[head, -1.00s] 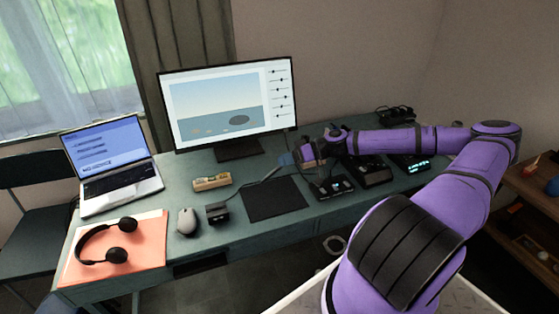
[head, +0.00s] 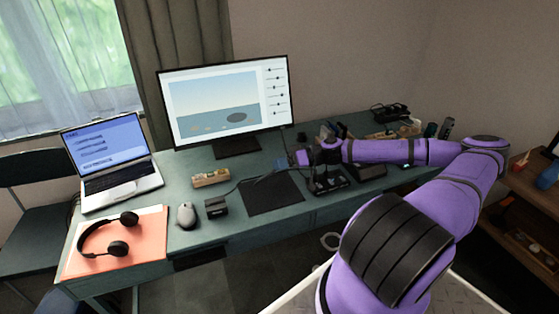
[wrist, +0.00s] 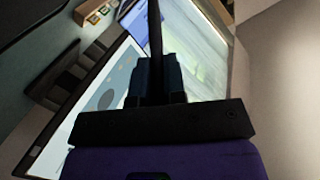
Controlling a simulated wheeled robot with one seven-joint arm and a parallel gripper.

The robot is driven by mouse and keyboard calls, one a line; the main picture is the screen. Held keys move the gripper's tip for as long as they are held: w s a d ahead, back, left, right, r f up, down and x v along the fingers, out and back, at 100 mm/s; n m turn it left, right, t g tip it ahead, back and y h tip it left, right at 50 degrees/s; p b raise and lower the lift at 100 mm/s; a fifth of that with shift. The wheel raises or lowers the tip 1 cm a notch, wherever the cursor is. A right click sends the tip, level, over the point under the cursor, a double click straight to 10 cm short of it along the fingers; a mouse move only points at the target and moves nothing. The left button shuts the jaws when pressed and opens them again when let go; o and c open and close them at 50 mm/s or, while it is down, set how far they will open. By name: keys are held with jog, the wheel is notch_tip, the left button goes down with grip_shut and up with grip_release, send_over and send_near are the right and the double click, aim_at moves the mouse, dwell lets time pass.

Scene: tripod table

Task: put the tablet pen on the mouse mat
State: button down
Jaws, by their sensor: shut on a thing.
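The black mouse mat (head: 272,199) lies flat on the desk in front of the monitor. My gripper (head: 282,163) is behind the mat in the head view, with its blue fingers shut on the dark, thin tablet pen (head: 264,177). The pen points left and toward the front, over the mat's back edge in the picture. I cannot tell its exact height. In the wrist view the pen (wrist: 155,30) stands out beyond the gripper fingers (wrist: 153,75).
The monitor (head: 222,105) stands behind the mat. A black box (head: 216,208), a grey mouse (head: 186,215) and a wooden block (head: 211,178) are left of it. A dark device (head: 328,182) sits close on its right. Headphones (head: 117,248) lie farther left.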

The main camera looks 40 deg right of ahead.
jog(key=shift+f, duration=5.25)
jog(key=c, duration=0.9)
grip_release()
jog(key=shift+o, duration=0.2)
jog(key=shift+r, duration=0.1)
jog(key=shift+r, duration=4.4)
